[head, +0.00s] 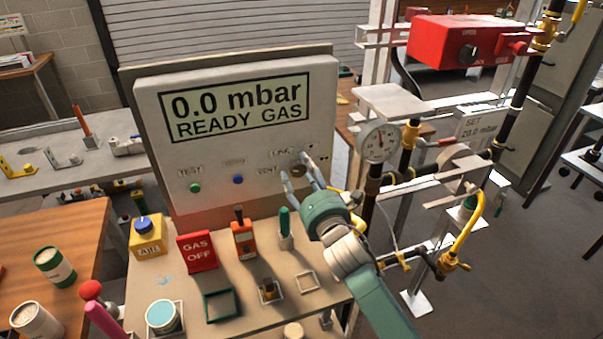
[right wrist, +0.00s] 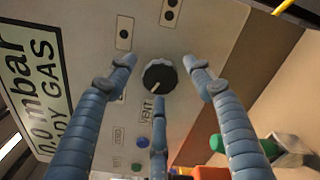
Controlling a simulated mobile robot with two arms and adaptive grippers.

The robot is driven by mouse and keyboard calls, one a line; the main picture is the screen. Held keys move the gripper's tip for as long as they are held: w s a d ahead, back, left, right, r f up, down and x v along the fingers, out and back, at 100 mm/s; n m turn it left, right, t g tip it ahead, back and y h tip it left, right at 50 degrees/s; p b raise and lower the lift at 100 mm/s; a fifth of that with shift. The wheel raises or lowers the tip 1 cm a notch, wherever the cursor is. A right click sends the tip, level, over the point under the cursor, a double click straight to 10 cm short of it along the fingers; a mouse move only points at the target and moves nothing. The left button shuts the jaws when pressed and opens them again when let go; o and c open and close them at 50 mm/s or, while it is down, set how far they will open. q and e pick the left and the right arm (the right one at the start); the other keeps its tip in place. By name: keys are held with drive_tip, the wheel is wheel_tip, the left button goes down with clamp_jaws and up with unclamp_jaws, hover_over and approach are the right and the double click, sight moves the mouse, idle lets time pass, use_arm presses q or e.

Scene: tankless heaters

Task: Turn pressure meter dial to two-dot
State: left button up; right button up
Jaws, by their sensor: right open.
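The pressure meter (head: 232,130) is a pale upright panel reading "0.0 mbar READY GAS". Its round dark dial (right wrist: 159,76) sits at the panel's lower right, partly covered by my fingers in the head view. In the right wrist view the dial's white pointer mark aims toward the VENT label (right wrist: 147,107). Small dot plates (right wrist: 124,33) (right wrist: 171,14) lie beyond the dial; their exact dot counts are hard to read. My right gripper (head: 297,179) is open, its three blue-grey fingers spread around the dial, with no clear contact visible. My left gripper is not in view.
A green button (head: 195,188) and a blue button (head: 238,180) sit left of the dial. Below are a red GAS OFF block (head: 197,251), a yellow block (head: 147,236) and several holders. A gauge (head: 380,142) with pipes stands close right of my arm.

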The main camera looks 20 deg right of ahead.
drive_tip(key=c, duration=1.2)
drive_tip(key=shift+o, duration=0.2)
